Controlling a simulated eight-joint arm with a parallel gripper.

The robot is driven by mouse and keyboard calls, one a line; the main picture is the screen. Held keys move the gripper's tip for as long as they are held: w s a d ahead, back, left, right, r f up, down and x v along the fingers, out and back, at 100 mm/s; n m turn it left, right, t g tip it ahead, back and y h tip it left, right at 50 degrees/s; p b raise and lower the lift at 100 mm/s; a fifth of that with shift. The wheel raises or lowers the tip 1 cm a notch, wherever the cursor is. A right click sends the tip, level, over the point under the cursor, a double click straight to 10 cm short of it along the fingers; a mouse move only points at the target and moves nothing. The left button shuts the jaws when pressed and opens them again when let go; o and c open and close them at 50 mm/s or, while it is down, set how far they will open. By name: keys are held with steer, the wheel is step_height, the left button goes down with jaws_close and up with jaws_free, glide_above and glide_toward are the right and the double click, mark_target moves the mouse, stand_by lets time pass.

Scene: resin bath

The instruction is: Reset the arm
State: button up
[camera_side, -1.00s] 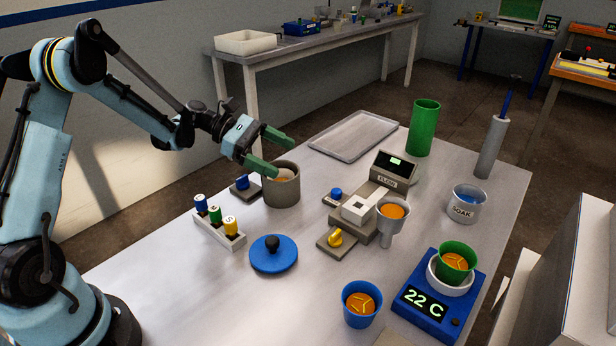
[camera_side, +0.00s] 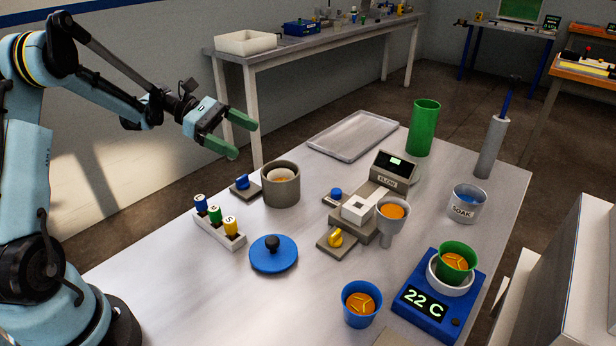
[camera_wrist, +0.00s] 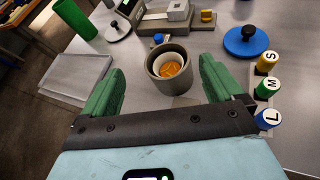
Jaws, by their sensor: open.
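My gripper (camera_side: 243,138) is open with green fingers, empty, and held in the air behind and left of the grey pot in the side view. In the wrist view its two fingers (camera_wrist: 162,92) stand wide apart, with the grey pot (camera_wrist: 168,83) in view between and beyond them. That pot (camera_side: 281,190) stands on the table and holds a pale cup (camera_side: 283,175) with orange content. Nothing touches the fingers.
Nearby stand a rack of capped vials (camera_side: 220,230), a blue lid (camera_side: 273,258), a flow unit (camera_side: 393,167), a blue cup (camera_side: 360,309), a green cup (camera_side: 455,270) on a 22 C scale (camera_side: 425,302), a SOAK beaker (camera_side: 466,210) and a green cylinder (camera_side: 423,128). The tray (camera_side: 354,135) is empty.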

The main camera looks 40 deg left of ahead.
steer(key=shift+d, duration=0.1)
steer(key=s+d+r+m+g+y, duration=0.1)
steer(key=s+d+m+y, duration=0.15)
steer(key=d+m, duration=0.2)
steer(key=s+d+r+m+g+y, duration=0.1)
steer(key=s+d+r+m+y, duration=0.15)
steer(key=d, duration=0.25)
steer(key=s+d+f+m+t+y, duration=0.2)
steer(key=s+m+y, duration=0.5)
steer(key=m, duration=0.7)
steer(key=shift+s+d+t, duration=0.55)
steer(key=shift+s+t, duration=0.05)
steer(key=shift+s, duration=0.3)
